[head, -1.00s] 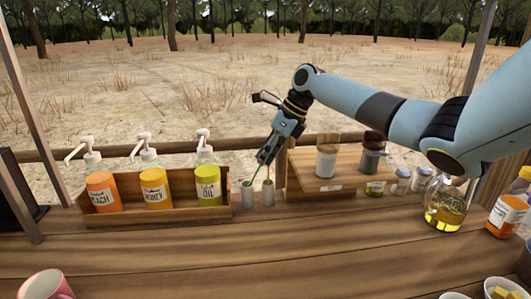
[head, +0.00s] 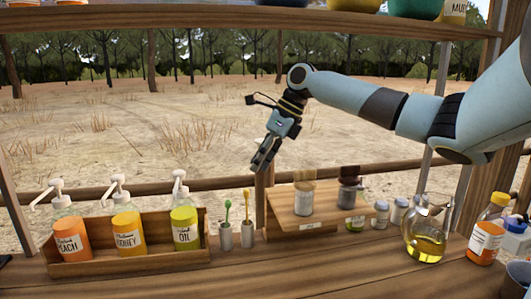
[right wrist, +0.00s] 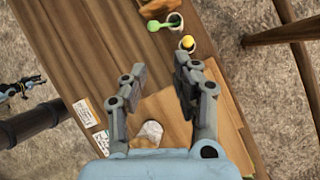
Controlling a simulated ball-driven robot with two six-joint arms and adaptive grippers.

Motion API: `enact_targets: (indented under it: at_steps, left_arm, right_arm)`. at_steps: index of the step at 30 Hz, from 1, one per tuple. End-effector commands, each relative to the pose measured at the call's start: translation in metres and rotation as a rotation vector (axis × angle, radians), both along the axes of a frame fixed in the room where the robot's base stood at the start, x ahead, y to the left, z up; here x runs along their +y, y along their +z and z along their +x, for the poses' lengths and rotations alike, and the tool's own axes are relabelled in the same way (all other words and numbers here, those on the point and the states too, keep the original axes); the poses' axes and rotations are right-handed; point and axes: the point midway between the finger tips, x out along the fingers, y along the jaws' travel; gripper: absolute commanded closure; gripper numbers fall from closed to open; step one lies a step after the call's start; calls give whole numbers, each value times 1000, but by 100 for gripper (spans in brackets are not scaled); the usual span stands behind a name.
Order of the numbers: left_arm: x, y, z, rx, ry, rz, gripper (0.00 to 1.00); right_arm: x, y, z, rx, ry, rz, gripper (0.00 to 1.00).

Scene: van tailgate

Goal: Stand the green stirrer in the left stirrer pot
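The green stirrer (head: 228,213) stands in the left stirrer pot (head: 226,237), its round green head up, leaning slightly. The yellow stirrer (head: 246,208) stands in the right pot (head: 247,236) beside it. My right gripper (head: 259,166) is above and to the right of both stirrers, apart from them, with nothing in it. In the right wrist view its fingers (right wrist: 158,72) are spread and empty; the green stirrer (right wrist: 158,25) and yellow stirrer (right wrist: 188,41) show beyond the fingertips. A small blue and black part (right wrist: 20,88) at the left edge may be my left gripper; its fingers are unclear.
A wooden rack (head: 130,262) with peach, honey and oil pump bottles stands left of the pots. A wooden stand (head: 320,222) with jars is close on the right. A glass jug (head: 424,243) and orange bottle (head: 487,232) stand further right. A shelf (head: 230,20) crosses the top.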

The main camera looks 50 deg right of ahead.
Motion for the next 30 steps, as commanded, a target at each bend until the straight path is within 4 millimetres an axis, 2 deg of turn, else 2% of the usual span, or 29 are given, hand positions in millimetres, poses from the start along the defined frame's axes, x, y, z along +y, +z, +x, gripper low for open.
enact_targets:
  at_steps: [3, 8, 30]
  left_arm:
    - [0, -1, 0, 0, 0, 0, 60]
    - [0, -1, 0, 0, 0, 0, 60]
    - [-1, -1, 1, -1, 1, -1, 60]
  right_arm:
    - [-7, 16, -7, 1, -1, -3, 71]
    - [-9, 26, -11, 1, 1, 0, 71]
    - [-9, 28, -11, 0, -1, 2, 71]
